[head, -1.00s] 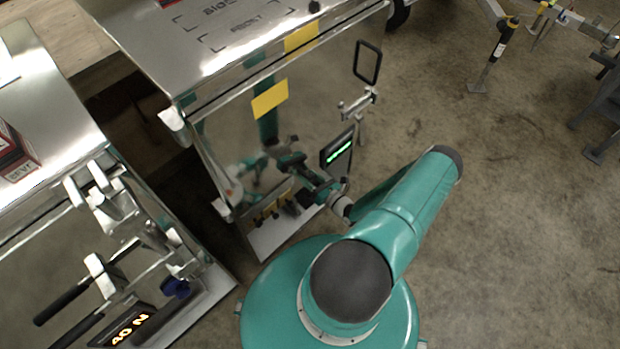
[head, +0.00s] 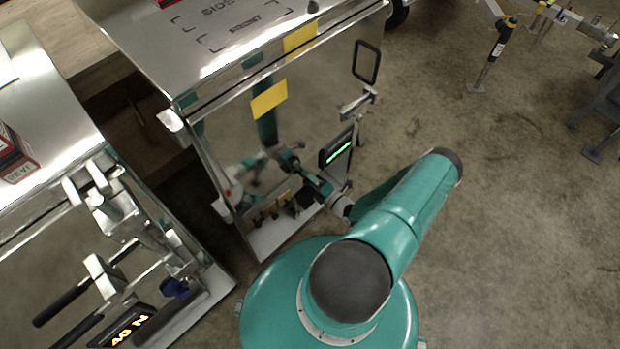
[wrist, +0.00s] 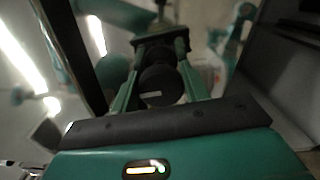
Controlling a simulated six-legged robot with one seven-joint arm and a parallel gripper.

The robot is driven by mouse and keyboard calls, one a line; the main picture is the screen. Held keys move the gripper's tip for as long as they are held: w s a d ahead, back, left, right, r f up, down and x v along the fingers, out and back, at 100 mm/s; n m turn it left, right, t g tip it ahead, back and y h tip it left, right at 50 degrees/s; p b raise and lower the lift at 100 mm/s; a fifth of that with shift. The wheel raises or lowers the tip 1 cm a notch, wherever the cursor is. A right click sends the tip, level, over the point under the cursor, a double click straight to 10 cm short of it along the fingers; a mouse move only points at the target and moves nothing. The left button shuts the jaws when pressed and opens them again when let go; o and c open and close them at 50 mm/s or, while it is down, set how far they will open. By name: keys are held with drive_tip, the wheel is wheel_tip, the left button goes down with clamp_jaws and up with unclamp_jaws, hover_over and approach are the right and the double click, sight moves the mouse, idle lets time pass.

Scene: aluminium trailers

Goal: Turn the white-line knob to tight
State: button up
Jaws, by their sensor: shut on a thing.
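A dark round knob (wrist: 158,82) with a short white line on its face sits between the two fingers in the wrist view. The line lies nearly level in that picture. My gripper (wrist: 160,55) is shut on this knob, with one finger on each side. In the head view, my wrist (head: 318,186) is close to the shiny front panel (head: 228,150) of the middle trailer box. The knob cannot be picked out clearly there, and no tight mark is readable.
A dark display (head: 337,150) with a green bar stands right of my wrist. A black-framed mirror (head: 367,62) sticks out above it. Several small dark fittings (head: 268,213) line the panel's lower edge. Another trailer with a 40 N display (head: 131,326) stands left.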

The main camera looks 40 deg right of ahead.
drive_tip(key=shift+m, duration=1.2)
drive_tip(key=o, duration=1)
drive_tip(key=s, duration=1.4)
drive_tip(key=shift+d, duration=0.15)
